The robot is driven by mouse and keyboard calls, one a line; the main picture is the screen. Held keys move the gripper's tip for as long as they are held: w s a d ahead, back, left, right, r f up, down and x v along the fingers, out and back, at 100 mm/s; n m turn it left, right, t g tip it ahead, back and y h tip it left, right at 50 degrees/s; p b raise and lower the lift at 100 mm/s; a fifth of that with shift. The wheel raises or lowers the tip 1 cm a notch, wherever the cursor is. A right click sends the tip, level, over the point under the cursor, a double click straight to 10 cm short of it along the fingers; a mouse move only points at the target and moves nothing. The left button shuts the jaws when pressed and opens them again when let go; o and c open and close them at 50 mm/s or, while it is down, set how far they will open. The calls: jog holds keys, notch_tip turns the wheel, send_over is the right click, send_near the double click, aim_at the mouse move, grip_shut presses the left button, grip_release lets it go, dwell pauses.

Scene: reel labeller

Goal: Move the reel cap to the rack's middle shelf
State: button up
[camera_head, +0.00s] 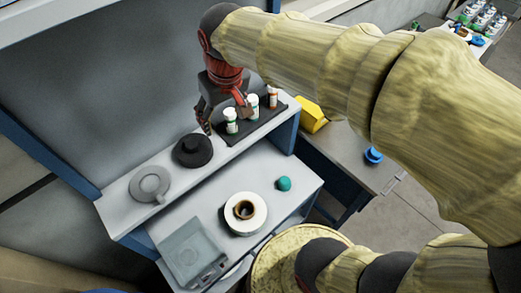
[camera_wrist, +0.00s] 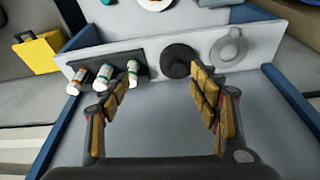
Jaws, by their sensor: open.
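A black round cap with a raised knob (camera_head: 193,150) lies on a grey upper shelf (camera_head: 118,193). It also shows in the wrist view (camera_wrist: 177,62). Left of it in the head view lies a flat grey disc (camera_head: 150,185) with a raised ring. I cannot tell for certain which is the reel cap; the black one looks most like it. My gripper (camera_head: 222,113) hangs over the shelf, between the black cap and a tray of bottles. In the wrist view its fingers (camera_wrist: 160,82) are wide apart with nothing between them. Which shelf is the middle one is unclear.
Three small bottles (camera_head: 232,121) stand on a dark tray right of the cap. A lower surface (camera_head: 190,222) holds a white roll (camera_head: 245,224), a teal ball (camera_head: 284,183) and a grey device (camera_head: 193,253). A yellow object (camera_head: 312,115) sits on the side table. Blue side panels (camera_head: 285,135) edge the unit.

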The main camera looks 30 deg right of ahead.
jog(key=s+d+f+m+t, duration=0.1)
jog(key=s+d+t, duration=0.1)
jog(key=s, duration=1.1)
jog(key=shift+s+d, duration=0.35)
jog(key=shift+d, duration=0.15)
jog(key=shift+f, duration=0.1)
notch_tip(320, 180, down, 22)
jog(key=b, duration=2.2)
